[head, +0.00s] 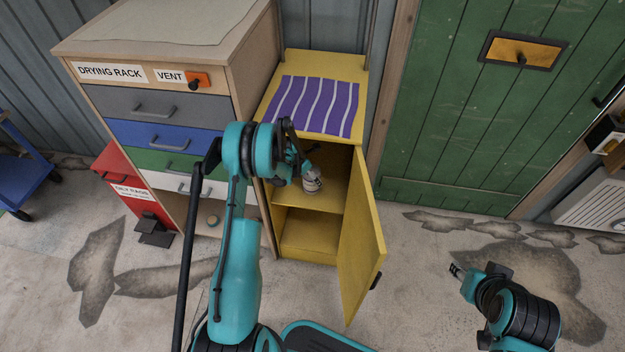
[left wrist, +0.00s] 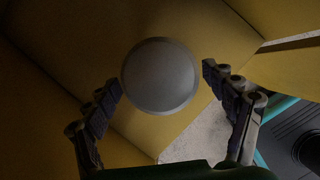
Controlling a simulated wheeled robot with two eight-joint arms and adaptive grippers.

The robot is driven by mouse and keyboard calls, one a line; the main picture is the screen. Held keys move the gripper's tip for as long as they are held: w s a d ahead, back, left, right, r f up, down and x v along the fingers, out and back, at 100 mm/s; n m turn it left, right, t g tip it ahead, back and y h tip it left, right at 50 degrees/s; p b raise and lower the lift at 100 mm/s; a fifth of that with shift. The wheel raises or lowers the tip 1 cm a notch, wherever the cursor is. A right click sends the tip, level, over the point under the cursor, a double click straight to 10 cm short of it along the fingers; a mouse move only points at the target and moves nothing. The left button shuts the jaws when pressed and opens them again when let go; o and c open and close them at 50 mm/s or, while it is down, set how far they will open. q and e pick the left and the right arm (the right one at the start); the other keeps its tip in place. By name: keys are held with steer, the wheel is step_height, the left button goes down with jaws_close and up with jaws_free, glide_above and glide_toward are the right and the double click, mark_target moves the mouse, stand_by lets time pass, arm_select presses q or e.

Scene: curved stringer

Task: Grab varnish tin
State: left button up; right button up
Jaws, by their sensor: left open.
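The varnish tin (head: 313,182), a small pale can with a label, stands on the upper shelf inside the open yellow cabinet (head: 372,240). In the left wrist view its round grey lid (left wrist: 160,76) lies between the fingertips. My left gripper (left wrist: 161,80) is open, with one finger on each side of the lid and visible gaps. In the head view my left arm reaches into the cabinet and partly hides the gripper beside the tin. My right gripper (head: 457,270) is over the floor at the right, away from the cabinet; its opening is too small to judge.
The cabinet door (head: 362,235) stands open on the right of the shelf. A purple striped cloth (head: 315,105) lies on the cabinet top. A drawer unit (head: 165,105) stands close on the left. A green door (head: 480,110) is behind; the floor at right is free.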

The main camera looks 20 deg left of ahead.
arm_select(q)
steer(key=b+x, duration=0.2)
steer(key=x, duration=0.3)
steer(key=shift+w+d, duration=0.15)
steer(key=shift+d, duration=0.05)
steer(key=shift+r, duration=0.1)
steer(key=shift+c, duration=0.3)
steer(key=c, duration=1.6)
steer(key=shift+a+r, duration=0.1)
